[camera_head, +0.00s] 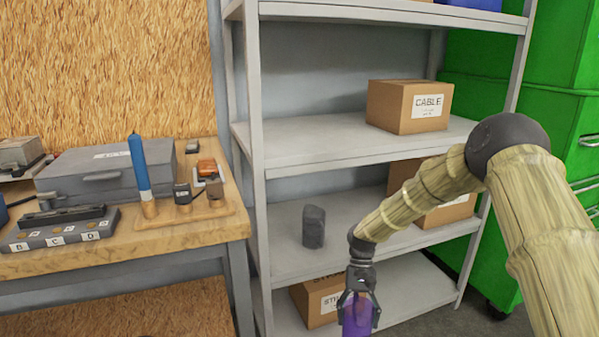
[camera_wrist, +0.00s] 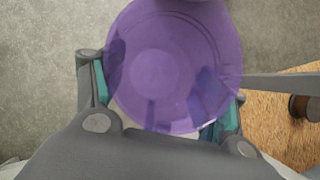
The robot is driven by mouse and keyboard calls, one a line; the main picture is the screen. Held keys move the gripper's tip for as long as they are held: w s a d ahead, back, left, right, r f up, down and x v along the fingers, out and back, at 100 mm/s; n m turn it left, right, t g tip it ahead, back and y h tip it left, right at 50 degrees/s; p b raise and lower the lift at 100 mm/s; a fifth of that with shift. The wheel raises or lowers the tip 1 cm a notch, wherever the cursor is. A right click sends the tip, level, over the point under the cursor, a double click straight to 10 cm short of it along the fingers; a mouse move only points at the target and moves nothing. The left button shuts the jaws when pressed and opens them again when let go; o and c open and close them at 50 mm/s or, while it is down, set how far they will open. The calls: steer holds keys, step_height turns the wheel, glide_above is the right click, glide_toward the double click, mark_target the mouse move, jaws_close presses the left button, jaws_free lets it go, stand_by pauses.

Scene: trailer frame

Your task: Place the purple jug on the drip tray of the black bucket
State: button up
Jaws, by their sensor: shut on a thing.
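The purple jug (camera_head: 356,318) is low in the head view, between the fingers of my gripper (camera_head: 358,296). In the wrist view the jug (camera_wrist: 172,62) fills the upper middle, seen end-on as a round, partly see-through purple shape. The teal-padded fingers of my gripper (camera_wrist: 163,104) are on both sides of it, shut on it. A dark grey-black bucket (camera_head: 313,227) stands upright on the shelf to the upper left of my gripper. I cannot make out a separate drip tray at its foot.
The bucket's grey shelf (camera_head: 285,262) has bare room around it. A cardboard box (camera_head: 313,303) is below, another box (camera_head: 440,208) stands to the right, and a cable box (camera_head: 408,105) above. A cluttered workbench (camera_head: 220,228) is at left, green cabinets (camera_head: 560,60) at right.

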steer(key=shift+d+r+n+h+p, duration=0.55)
steer(key=shift+d+r+n, duration=0.25)
steer(key=shift+n, duration=0.1)
steer(key=s+r+p, duration=0.3)
steer(key=r+p, duration=0.5)
steer(key=r, duration=0.3)
steer(key=s+r+p, duration=0.3)
steer(key=r+p, duration=0.4)
steer(key=r, duration=0.3)
steer(key=s+r+p, duration=0.3)
steer(key=r+p, duration=0.5)
steer(key=r, duration=0.3)
steer(key=s+f, duration=0.3)
steer(key=f, duration=1.1)
steer(key=shift+s+f, duration=0.15)
steer(key=shift+f, duration=0.1)
